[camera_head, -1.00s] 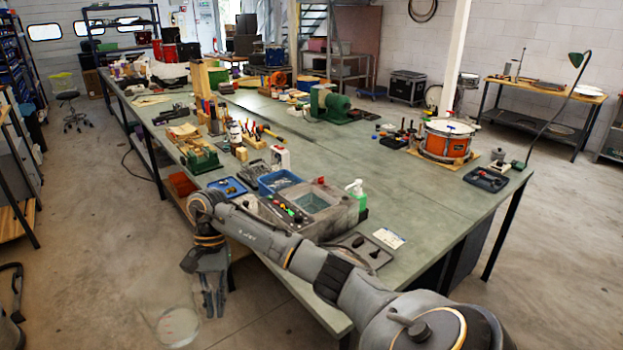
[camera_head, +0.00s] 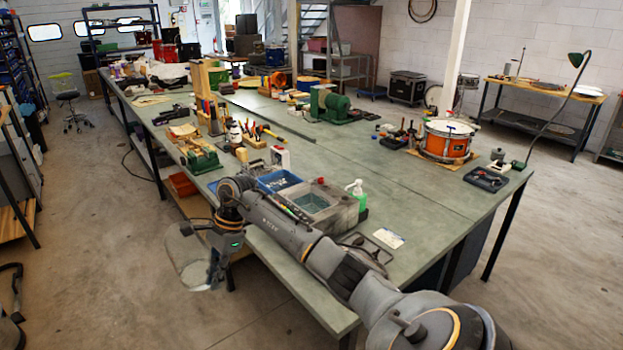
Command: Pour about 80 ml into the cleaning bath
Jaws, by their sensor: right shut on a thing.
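The cleaning bath is a grey box with an open basin (camera_head: 343,218) at the near edge of the long green bench. My right gripper (camera_head: 212,272) is shut on a clear glass beaker (camera_head: 186,258). It holds the beaker in the air off the bench's near left edge, left of the bath and lower in the picture. The beaker looks tilted. Its liquid level cannot be made out. My right forearm passes in front of the bath's near side and hides part of it. My left gripper is not in view.
A blue bin (camera_head: 278,180) stands just left of the bath. A dark tray (camera_head: 365,252) and a white card (camera_head: 389,238) lie nearer. The bench right of the bottle is mostly clear.

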